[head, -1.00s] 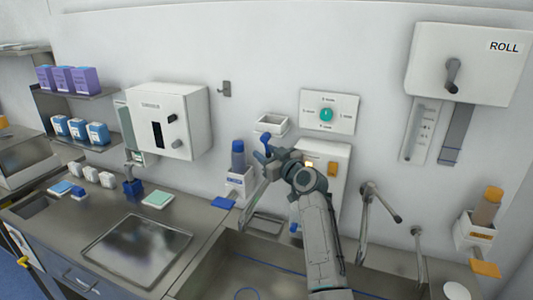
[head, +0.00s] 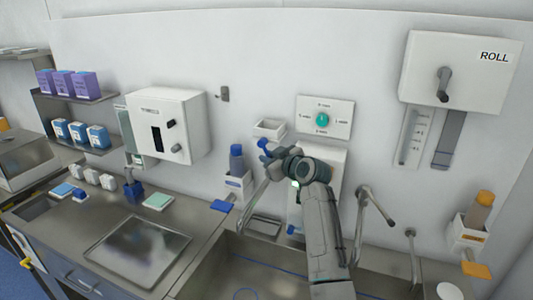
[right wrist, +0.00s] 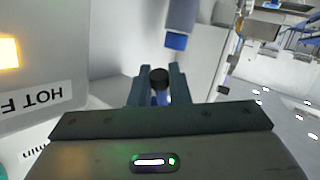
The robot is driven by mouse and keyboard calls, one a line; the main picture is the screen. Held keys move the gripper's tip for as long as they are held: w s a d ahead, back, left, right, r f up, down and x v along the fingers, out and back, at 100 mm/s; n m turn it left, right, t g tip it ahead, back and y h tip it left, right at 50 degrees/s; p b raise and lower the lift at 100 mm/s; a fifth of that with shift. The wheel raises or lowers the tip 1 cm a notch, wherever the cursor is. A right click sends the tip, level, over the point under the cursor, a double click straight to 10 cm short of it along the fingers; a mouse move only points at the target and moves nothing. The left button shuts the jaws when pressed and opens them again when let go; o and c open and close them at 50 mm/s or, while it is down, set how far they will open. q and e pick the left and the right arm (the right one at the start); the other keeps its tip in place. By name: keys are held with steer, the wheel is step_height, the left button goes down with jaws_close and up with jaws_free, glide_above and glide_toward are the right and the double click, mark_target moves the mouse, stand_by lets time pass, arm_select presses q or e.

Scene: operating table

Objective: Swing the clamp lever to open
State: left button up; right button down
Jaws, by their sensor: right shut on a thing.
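My right gripper (head: 270,153) is at the wall above the sink. Its fingers are shut on a small lever with a blue part (head: 263,143), which I take to be the clamp lever. In the right wrist view, the two dark fingers (right wrist: 158,88) stand on either side of the lever's round black end (right wrist: 159,77), with blue showing just below it. The gripper and arm hide the lever's base and pivot, so I cannot tell its exact angle. My left gripper is not in view.
A white wall box (head: 325,157) stands behind my right arm; its upside-down label and lit orange panel (right wrist: 8,53) show in the wrist view. A blue-capped bottle (head: 237,158) stands close left. A tap (head: 375,205) is to the right. A dial panel (head: 324,117) is above.

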steer(key=shift+s+d+r+n+g+h+p, duration=0.1)
steer(key=shift+d+r+n+g+h+p, duration=0.15)
steer(key=shift+g+h+p, duration=0.3)
steer(key=shift+s+d+n+g+h+p, duration=0.1)
steer(key=shift+n+g+h+p, duration=0.25)
steer(key=shift+p, duration=0.25)
steer(key=shift+s+d+g+h+p, duration=0.1)
steer(key=shift+d+g+h+p, duration=0.15)
steer(key=shift+p, duration=0.2)
steer(key=c, duration=1.6)
jaws_free()
steer(key=shift+o, duration=1)
steer(key=shift+s+r, duration=0.1)
steer(key=shift+r, duration=0.05)
